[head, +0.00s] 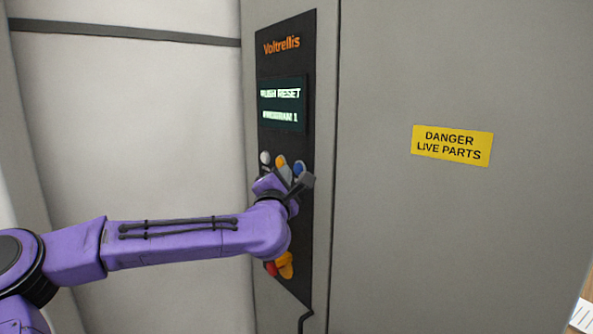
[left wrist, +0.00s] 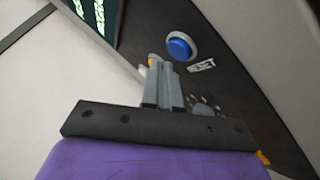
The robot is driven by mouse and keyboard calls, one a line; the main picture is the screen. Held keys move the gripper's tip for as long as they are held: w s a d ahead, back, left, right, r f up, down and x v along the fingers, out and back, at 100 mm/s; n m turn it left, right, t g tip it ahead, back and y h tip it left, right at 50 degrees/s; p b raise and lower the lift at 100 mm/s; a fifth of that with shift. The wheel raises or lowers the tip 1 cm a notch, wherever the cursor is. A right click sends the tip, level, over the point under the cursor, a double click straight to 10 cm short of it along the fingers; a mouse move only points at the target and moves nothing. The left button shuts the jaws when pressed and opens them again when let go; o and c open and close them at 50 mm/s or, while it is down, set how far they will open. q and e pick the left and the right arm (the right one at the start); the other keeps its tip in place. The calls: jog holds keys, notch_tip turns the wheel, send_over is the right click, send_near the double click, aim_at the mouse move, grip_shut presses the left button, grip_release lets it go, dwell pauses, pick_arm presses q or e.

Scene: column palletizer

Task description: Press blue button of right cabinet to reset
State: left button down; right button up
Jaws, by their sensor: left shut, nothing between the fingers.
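The blue button (head: 299,168) sits at the right end of a row of buttons on the cabinet's black control panel (head: 287,60). In the left wrist view the blue button (left wrist: 180,47) has a pale ring and a "RESET" label beside it. My left gripper (head: 297,178) is just below the blue button in the head view. In the left wrist view its closed fingers (left wrist: 163,72) point at the panel just below and left of the button, with nothing between them. I cannot tell whether the fingertips touch the panel. My right gripper is not in view.
A white button (head: 265,157) and an orange button (head: 281,161) sit left of the blue one. A display (head: 282,104) is above them. A red and yellow control (head: 279,267) is lower down. The grey cabinet door (head: 460,240) bears a yellow danger label (head: 452,145).

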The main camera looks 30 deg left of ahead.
pick_arm(q)
jog(key=shift+w, duration=0.1)
dwell(0.7)
jog(key=shift+w+d, duration=0.2)
jog(key=shift+w, duration=0.1)
jog(key=shift+w+d, duration=0.1)
jog(key=shift+w, duration=0.2)
dwell(0.8)
jog(key=shift+s+b, duration=0.15)
jog(key=shift+b, duration=0.2)
jog(key=shift+s+a+b, duration=0.3)
jog(key=shift+s, duration=0.3)
